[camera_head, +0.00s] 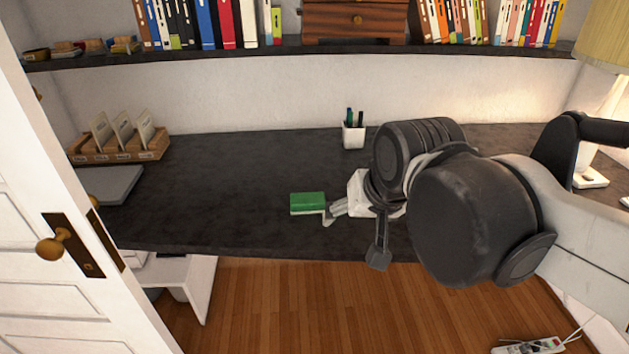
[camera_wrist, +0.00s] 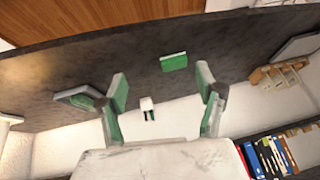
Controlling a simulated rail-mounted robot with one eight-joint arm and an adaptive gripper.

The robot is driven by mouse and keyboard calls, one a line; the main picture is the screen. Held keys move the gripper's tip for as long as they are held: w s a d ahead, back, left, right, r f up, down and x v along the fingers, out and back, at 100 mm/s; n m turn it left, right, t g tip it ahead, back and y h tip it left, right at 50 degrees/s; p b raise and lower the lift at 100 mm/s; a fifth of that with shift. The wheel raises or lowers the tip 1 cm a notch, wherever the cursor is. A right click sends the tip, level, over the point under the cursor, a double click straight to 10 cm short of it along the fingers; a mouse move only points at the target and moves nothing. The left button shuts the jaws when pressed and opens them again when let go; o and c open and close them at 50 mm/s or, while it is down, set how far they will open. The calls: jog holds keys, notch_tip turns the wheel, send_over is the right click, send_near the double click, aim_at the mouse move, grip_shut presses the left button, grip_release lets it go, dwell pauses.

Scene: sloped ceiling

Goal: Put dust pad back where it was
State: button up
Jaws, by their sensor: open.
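The dust pad, a green block with a pale lower edge (camera_head: 307,201), is at the front part of the dark desk, left of my gripper. It also shows in the wrist view (camera_wrist: 174,62), beyond the fingertips and between their lines. My gripper (camera_wrist: 162,80) is open, its two fingers spread wide with nothing between them. In the head view my wrist and arm hide part of the gripper and the desk to the right. I cannot tell the exact gap between the fingers and the pad.
A white pen cup (camera_head: 353,136) stands at the back of the desk (camera_head: 230,170). A wooden card holder (camera_head: 120,146) and a grey flat item (camera_head: 108,184) are at the left. A shelf with books (camera_head: 225,22) hangs above. A lamp (camera_head: 606,35) is at right. The left-middle desk is clear.

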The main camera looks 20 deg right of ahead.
jog(key=s+n, duration=0.1)
jog(key=s+f, duration=0.1)
jog(key=s+f+n+t, duration=0.1)
jog(key=s, duration=0.1)
jog(key=shift+s+f+n, duration=0.1)
jog(key=shift+f+n, duration=0.15)
jog(key=shift+n, duration=0.05)
dwell(1.0)
